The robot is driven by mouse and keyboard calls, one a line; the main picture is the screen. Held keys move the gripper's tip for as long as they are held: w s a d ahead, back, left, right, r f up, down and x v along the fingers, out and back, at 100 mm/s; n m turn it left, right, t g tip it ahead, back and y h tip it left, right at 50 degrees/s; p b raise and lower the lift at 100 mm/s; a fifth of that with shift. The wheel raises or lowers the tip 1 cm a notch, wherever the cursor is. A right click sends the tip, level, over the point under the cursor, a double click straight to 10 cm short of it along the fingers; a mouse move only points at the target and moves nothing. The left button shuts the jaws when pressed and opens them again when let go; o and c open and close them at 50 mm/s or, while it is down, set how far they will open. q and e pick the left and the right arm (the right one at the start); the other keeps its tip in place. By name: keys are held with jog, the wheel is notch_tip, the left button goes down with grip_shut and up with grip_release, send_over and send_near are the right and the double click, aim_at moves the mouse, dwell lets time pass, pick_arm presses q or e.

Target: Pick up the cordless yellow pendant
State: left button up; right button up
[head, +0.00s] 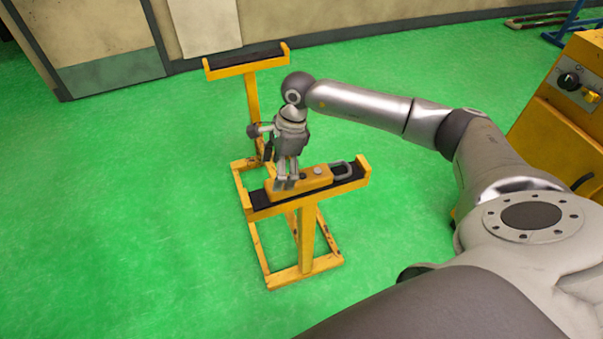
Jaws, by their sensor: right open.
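The yellow pendant (316,176) lies flat on the black top of the near yellow stand (306,232). It has a dark round button on top and a grey loop at its right end. My right gripper (285,182) points down over the pendant's left end and is open. Its fingers hide part of that end, and I cannot tell whether they touch it. My left gripper is not in view.
A second yellow support (248,68) with a black top stands behind, linked by the low frame. A yellow cabinet (565,100) with knobs stands at the right. The green floor (130,220) is clear at the left.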

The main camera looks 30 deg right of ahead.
aim_at(301, 176)
jog(key=d+h, duration=0.1)
jog(key=d, duration=0.1)
jog(key=d+h, duration=0.1)
jog(key=d, duration=0.2)
jog(key=d+r+h, duration=0.1)
jog(key=d, duration=0.2)
jog(key=shift+s, duration=0.1)
jog(key=shift+d+f+b, duration=0.1)
jog(key=shift+f+b, duration=0.25)
jog(key=shift+b, duration=0.1)
notch_tip(301, 176, down, 5)
jog(key=b, duration=0.3)
jog(key=shift+r, duration=0.2)
jog(key=f+b, duration=0.2)
jog(key=f, duration=0.1)
jog(key=a+f+b, duration=0.1)
jog(key=f, duration=0.1)
jog(key=shift+w+a+f, duration=0.1)
jog(key=shift+w, duration=0.15)
jog(key=shift+c, duration=0.2)
jog(key=c, duration=1.4)
